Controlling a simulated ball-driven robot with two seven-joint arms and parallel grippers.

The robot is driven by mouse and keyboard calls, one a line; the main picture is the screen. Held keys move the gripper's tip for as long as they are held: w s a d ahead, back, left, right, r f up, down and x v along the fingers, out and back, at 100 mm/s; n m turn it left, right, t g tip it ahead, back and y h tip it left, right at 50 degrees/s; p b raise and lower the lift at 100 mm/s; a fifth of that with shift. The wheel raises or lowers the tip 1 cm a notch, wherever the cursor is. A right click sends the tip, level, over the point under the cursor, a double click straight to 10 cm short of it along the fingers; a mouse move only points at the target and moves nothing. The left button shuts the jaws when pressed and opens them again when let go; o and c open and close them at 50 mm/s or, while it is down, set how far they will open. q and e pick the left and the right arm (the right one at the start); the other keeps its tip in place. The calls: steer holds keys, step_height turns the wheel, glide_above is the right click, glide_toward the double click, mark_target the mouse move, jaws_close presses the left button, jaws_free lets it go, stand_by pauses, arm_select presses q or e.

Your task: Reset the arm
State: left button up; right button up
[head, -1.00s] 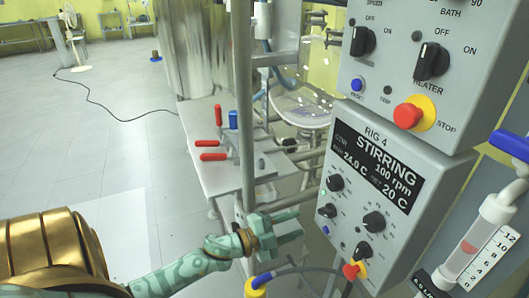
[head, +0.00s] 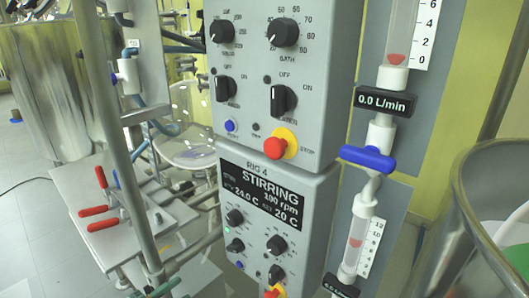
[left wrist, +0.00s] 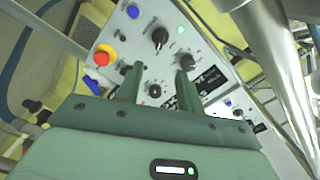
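My left gripper (left wrist: 158,78) shows in the left wrist view with its two green fingers apart and nothing between them. Behind the fingers is a grey control panel (left wrist: 205,50) with black knobs and a red button on yellow (left wrist: 103,55). I cannot tell how far the fingertips are from the panel. In the head view I cannot clearly make out my left gripper. My right gripper is in neither view.
The head view shows the rig's control box (head: 300,200), its display reading STIRRING, 100 rpm. A flow meter with a blue handle (head: 368,158) stands to its right. A metal stand with red-handled clamps (head: 98,211) is at left. A large vessel (head: 480,200) edges in at far right.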

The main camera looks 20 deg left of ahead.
arm_select(q)
steer(key=s+a+f+n+g+y+p, duration=0.1)
steer(key=s+a+f+n+g+y, duration=0.25)
steer(key=f, duration=0.55)
steer(key=s+a+f+n+g+y+p, duration=0.1)
steer(key=s+a+f+n+g+y, duration=0.2)
steer(key=f, duration=0.6)
steer(key=s+d+f+n+g+p, duration=0.1)
steer(key=s+f+n+g, duration=0.15)
steer(key=s+f, duration=0.65)
steer(key=s+d+f+n+g+p, duration=0.1)
steer(key=s+d+f+g+p, duration=0.15)
steer(key=s, duration=0.65)
steer(key=s+d+f+n+g+p, duration=0.1)
steer(key=s+d+f+n+g, duration=0.2)
steer(key=s, duration=0.6)
steer(key=s+d+r+g+p, duration=0.1)
steer(key=s+d+p, duration=0.3)
steer(key=s+d, duration=0.5)
steer(key=shift+s+d+r+m+g+h, duration=0.15)
steer(key=shift+s+d+m+g+h, duration=0.25)
steer(key=shift+s+g, duration=0.6)
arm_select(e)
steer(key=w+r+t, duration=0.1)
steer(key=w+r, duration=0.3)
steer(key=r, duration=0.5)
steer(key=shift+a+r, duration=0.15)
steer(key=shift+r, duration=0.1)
